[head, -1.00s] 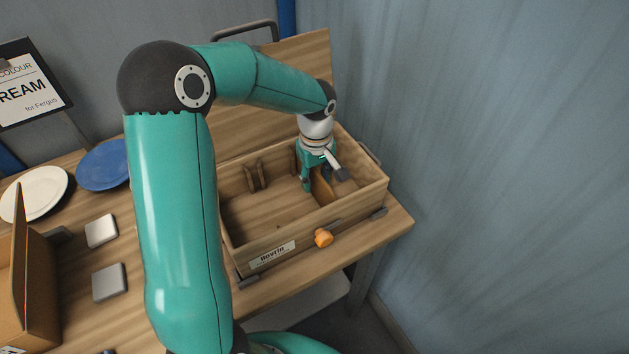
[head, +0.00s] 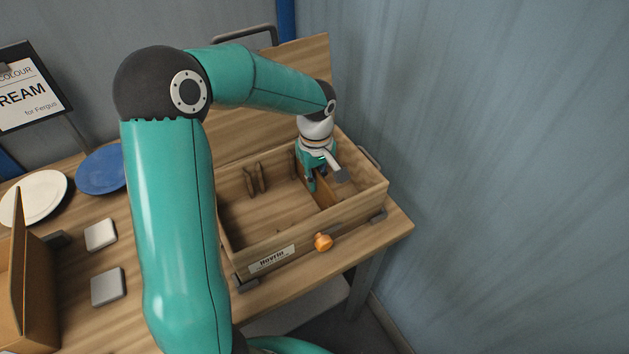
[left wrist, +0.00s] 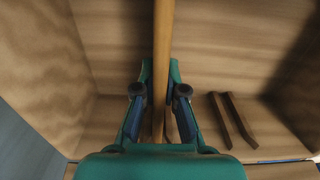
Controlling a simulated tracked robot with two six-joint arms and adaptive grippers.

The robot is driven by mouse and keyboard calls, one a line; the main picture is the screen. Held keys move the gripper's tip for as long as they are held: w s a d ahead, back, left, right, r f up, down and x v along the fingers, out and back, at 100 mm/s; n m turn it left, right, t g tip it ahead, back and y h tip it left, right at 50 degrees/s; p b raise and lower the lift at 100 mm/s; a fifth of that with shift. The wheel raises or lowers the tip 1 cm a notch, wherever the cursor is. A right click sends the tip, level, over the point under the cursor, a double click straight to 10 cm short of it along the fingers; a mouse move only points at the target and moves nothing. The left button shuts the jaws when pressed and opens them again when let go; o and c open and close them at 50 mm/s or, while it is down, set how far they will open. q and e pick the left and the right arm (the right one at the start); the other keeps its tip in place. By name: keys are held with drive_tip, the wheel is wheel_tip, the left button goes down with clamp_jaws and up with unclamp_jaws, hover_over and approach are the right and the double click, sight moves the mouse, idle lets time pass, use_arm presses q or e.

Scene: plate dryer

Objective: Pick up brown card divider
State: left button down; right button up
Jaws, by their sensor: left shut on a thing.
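The brown card divider (head: 325,193) stands on edge inside the wooden box, parting its right end from the larger left part. In the left wrist view, the divider (left wrist: 163,40) runs as a narrow upright strip down the middle. My left gripper (head: 313,184) reaches down into the box from above. In the left wrist view, its two fingers (left wrist: 161,78) are shut on the divider, one on each side. The divider's lower edge is hidden, so I cannot tell whether it touches the box floor. My right gripper is not in view.
The wooden box (head: 272,247) has an orange knob (head: 323,242) in front. Brown slats (head: 254,180) stand inside at its back left. White and blue plates (head: 102,171), grey squares (head: 108,286) and a cardboard box (head: 38,290) lie left. A blue wall (head: 500,150) bounds the right.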

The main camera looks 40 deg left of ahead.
use_arm(q)
wheel_tip(320, 180, up, 19)
drive_tip(key=shift+r, duration=0.15)
idle(0.4)
